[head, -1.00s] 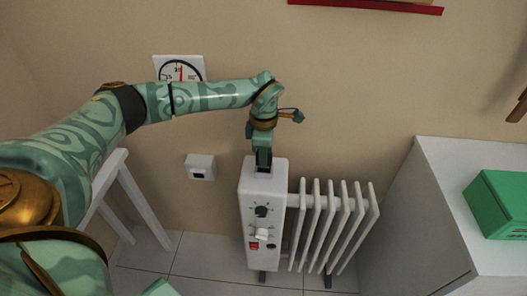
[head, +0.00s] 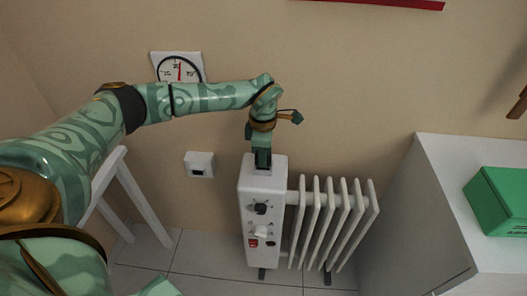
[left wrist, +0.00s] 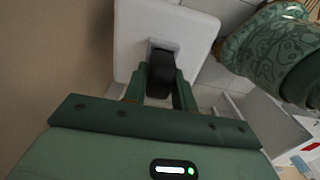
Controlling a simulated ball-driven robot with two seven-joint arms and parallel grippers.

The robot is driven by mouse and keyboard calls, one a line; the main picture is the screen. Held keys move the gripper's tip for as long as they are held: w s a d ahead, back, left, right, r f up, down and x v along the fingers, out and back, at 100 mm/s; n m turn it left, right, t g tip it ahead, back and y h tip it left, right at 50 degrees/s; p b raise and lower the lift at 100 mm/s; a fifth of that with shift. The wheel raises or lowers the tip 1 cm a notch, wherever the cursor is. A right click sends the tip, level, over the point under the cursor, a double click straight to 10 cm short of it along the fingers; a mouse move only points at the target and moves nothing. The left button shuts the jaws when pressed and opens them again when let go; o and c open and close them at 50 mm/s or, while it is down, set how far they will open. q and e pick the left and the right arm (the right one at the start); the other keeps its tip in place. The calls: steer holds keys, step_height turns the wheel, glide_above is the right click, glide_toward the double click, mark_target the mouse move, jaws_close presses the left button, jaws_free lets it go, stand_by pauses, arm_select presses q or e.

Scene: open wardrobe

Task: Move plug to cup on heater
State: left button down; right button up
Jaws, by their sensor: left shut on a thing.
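The white heater (head: 262,217) stands on the floor against the wall, with knobs and a red switch on its front panel. A dark plug (left wrist: 160,68) sits at the recess in the heater's top, seen in the left wrist view. My left gripper (head: 263,160) points down at the heater's top and is shut on the plug; its fingers (left wrist: 160,84) lie on both sides of it. How deep the plug sits in the recess cannot be told. My right gripper is not in view.
A white wall box (head: 200,164) with a dark slot is left of the heater. A dial (head: 178,68) hangs above it. A white stool-like frame (head: 140,200) stands at left. A white cabinet (head: 440,190) with a green box (head: 500,200) stands at right.

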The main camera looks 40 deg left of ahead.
arm_select(q)
steer(key=shift+f, duration=0.6)
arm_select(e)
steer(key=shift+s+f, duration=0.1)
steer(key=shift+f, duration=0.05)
arm_select(q)
steer(key=c, duration=1.1)
jaws_free()
steer(key=shift+o, duration=0.2)
steer(key=shift+r, duration=0.15)
step_height(320, 180, up, 16)
steer(key=p, duration=0.5)
steer(key=shift+p, duration=0.4)
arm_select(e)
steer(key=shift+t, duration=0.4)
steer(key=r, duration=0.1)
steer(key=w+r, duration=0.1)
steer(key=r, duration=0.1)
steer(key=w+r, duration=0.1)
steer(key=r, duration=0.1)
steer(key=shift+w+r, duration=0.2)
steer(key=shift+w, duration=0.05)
